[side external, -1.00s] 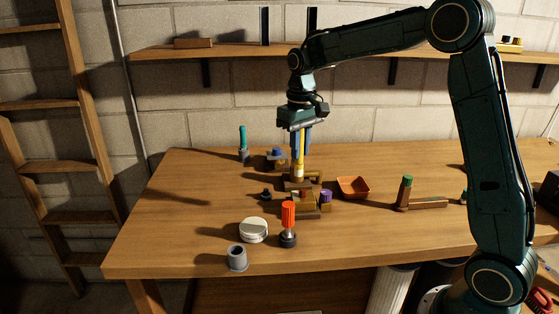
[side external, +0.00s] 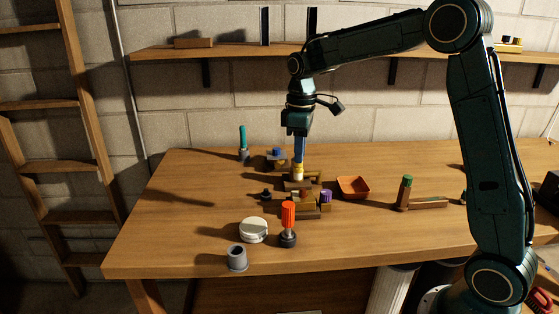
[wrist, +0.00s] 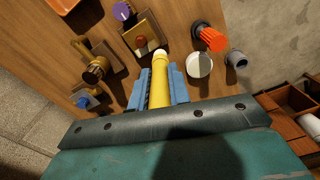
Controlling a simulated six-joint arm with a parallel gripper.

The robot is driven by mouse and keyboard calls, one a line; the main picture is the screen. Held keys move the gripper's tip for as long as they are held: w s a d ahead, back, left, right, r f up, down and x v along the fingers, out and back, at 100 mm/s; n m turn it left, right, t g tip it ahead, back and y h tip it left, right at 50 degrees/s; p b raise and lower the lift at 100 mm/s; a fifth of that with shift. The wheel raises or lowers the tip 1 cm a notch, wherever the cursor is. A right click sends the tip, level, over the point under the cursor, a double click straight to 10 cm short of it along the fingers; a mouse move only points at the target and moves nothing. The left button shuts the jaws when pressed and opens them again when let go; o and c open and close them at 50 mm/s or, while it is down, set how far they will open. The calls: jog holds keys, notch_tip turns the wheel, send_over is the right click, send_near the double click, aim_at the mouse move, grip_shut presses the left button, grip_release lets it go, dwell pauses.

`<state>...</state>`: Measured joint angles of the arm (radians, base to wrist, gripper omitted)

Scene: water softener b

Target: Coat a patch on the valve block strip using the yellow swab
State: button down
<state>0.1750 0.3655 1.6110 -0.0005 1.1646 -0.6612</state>
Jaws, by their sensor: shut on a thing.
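My gripper (side external: 299,152) has blue fingers and points down over the middle of the table. It is shut on the yellow swab, whose yellow shaft (wrist: 159,88) lies between the fingers in the wrist view. The swab's pale lower end (side external: 298,173) is at the brown valve block (side external: 309,210) in the side view; I cannot tell whether they touch. In the wrist view, a brown block with a reddish dot (wrist: 141,41) lies up and left of the swab tip, apart from it in the picture. I cannot clearly pick out the strip.
A white round lid (side external: 253,230), a grey cup (side external: 237,258) and an orange-handled tool (side external: 288,222) stand at the front. An orange tray (side external: 353,187) is to the right. A teal-handled item (side external: 243,145) stands back left. The table's left part is clear.

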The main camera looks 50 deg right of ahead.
aim_at(299, 179)
jog(key=shift+f, duration=0.15)
jog(key=shift+f, duration=3.2)
jog(key=shift+w+d+f, duration=0.25)
jog(key=shift+w+f, duration=0.05)
jog(key=shift+f, duration=0.35)
jog(key=shift+w+d, duration=1.15)
jog(key=shift+d, duration=0.05)
jog(key=shift+s+a, duration=1.45)
jog(key=shift+a, duration=0.1)
jog(key=shift+d+r, duration=0.1)
jog(key=shift+r, duration=3.95)
